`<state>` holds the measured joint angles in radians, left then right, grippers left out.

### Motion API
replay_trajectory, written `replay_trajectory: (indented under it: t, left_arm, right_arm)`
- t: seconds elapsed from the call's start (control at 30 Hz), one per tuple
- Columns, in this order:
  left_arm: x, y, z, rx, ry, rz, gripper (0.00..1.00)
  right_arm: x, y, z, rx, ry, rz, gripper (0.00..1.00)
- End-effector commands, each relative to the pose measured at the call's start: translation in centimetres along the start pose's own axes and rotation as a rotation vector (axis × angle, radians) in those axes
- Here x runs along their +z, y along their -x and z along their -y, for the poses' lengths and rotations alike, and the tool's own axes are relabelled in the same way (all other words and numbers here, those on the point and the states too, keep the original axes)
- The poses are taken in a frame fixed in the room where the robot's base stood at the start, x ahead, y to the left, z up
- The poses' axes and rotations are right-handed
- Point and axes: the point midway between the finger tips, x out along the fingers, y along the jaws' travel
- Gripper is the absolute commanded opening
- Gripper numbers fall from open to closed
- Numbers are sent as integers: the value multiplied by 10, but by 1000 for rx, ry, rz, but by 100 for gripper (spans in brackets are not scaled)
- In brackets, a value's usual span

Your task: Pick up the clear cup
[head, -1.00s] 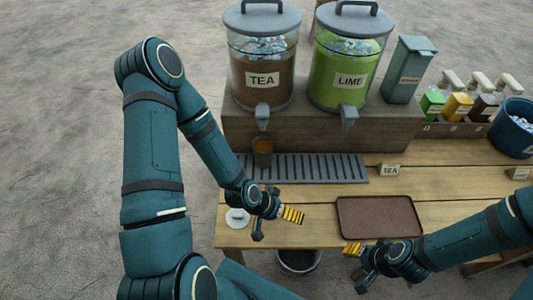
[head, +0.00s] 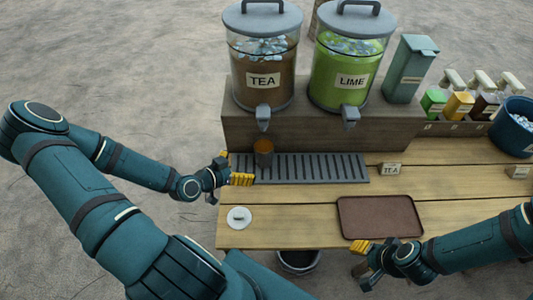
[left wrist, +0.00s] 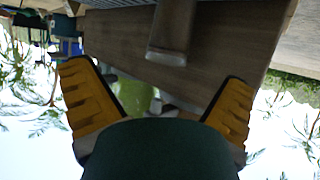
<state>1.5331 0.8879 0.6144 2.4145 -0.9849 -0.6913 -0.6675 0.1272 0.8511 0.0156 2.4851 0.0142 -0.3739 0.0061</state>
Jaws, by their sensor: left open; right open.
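The clear cup (head: 263,154), filled with brown drink, stands upright on the left end of the drip grate (head: 310,168), under the tea dispenser's tap. My left gripper (head: 233,169) is open and empty, just left of the cup, with its yellow fingers pointing toward it. In the left wrist view, which looks upside down, the cup (left wrist: 172,32) shows at top centre, between and beyond the two open fingers (left wrist: 160,100). My right gripper (head: 360,262) is open and empty at the table's front edge, by the brown tray (head: 380,218).
The tea dispenser (head: 262,85) and lime dispenser (head: 346,85) stand on a wooden riser (head: 310,128) behind the grate. A round white lid (head: 239,218) lies at the front left. A small tea sign (head: 391,169) stands right of the grate. The table between lid and tray is clear.

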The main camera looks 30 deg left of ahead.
Motion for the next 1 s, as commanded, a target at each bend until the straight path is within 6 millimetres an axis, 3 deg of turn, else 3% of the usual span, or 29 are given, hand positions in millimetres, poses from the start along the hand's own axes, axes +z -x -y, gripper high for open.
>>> replay_trajectory:
  t: [0.13,0.23,0.6,0.87,1.0]
  left_arm:
    - [-2,8,11,-29,-34,-27,100]
    - [-3,2,13,-31,-42,-33,100]
    - [-4,-63,14,-28,-40,-33,100]
    - [-4,-81,15,-31,-39,-31,100]
    - [-2,-99,17,-30,-38,-32,100]
  right_arm:
    - [0,0,0,0,0,-1,47]
    - [0,0,0,0,0,0,47]
    - [2,-5,-2,0,1,5,47]
    - [3,-6,-2,-1,2,6,47]
    - [4,-7,-3,-1,2,8,47]
